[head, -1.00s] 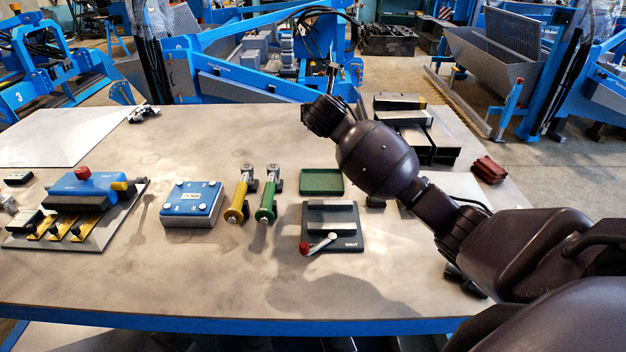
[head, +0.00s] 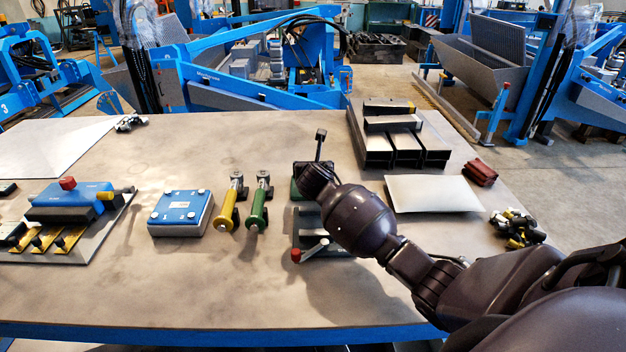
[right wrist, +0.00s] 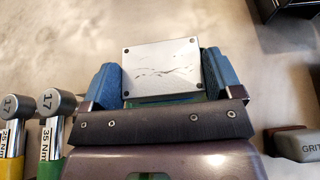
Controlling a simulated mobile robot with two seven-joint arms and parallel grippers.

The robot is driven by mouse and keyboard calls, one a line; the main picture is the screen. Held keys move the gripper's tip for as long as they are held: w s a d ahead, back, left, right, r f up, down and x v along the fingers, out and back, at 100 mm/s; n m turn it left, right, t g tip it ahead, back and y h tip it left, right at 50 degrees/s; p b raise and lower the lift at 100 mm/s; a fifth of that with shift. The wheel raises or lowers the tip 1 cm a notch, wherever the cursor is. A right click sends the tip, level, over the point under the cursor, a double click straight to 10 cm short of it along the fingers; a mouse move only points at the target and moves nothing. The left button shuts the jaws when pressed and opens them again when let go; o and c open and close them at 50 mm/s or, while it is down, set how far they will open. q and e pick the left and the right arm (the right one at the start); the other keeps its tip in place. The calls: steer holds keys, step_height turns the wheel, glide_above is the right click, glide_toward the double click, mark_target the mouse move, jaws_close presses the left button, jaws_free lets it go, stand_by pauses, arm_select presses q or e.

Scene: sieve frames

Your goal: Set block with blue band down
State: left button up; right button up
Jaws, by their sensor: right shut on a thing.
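My right gripper (right wrist: 163,80) is shut on a block (right wrist: 160,65), its blue fingers on either side. The block shows a flat metal face with a screw at each corner; a thin blue strip shows at its lower edge. Whether this is the blue band I cannot tell. In the head view my wrist hides the block. My left gripper is not in view.
Two torque wrenches, yellow (head: 228,217) and green (head: 257,214), lie left of the tray. A blue-topped box (head: 181,206) stands further left. Dark rectangular tubes (head: 407,150) lie behind.

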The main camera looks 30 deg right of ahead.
step_height(320, 180, down, 4)
steer(key=shift+r+b, duration=0.15)
steer(key=shift+b, duration=0.15)
steer(key=shift+r, duration=0.1)
steer(key=o, duration=1)
steer(key=shift+o, duration=0.2)
